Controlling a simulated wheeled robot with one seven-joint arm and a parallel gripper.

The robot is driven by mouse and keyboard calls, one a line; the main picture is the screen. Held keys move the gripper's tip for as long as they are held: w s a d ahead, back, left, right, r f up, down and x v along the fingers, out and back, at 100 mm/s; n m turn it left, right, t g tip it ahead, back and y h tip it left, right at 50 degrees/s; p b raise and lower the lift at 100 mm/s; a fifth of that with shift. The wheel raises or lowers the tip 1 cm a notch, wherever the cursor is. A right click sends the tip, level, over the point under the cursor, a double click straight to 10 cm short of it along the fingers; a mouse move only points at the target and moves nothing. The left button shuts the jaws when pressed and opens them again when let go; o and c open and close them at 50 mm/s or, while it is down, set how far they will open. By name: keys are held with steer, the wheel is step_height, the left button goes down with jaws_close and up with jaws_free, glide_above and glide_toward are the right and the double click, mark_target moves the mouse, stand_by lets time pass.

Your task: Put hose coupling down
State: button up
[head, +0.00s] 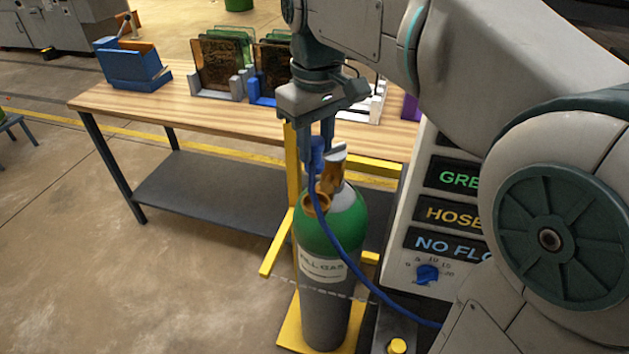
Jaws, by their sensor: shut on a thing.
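My gripper (319,140) points down above the gas cylinder and is shut on the blue hose coupling (317,156). A blue hose (341,247) runs from the coupling down across the cylinder to the machine at the lower right. The gas cylinder (330,232), green on top and grey below, stands upright with a brass valve (329,182) at its top. The coupling is right by the valve; I cannot tell whether they touch.
A yellow stand (291,328) holds the cylinder. A panel (428,190) with lit labels and a blue knob (427,274) stands at the right. Behind is a wooden table (190,108) with a blue holder (130,66) and racks of plates (222,66).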

steer(key=shift+w+f, duration=0.2)
steer(key=shift+w, duration=0.1)
step_height(320, 180, down, 10)
steer(key=shift+d+r, duration=0.1)
steer(key=shift+r, duration=0.1)
steer(key=o, duration=1)
steer(key=shift+r, duration=0.15)
step_height(320, 180, up, 12)
steer(key=shift+f, duration=0.1)
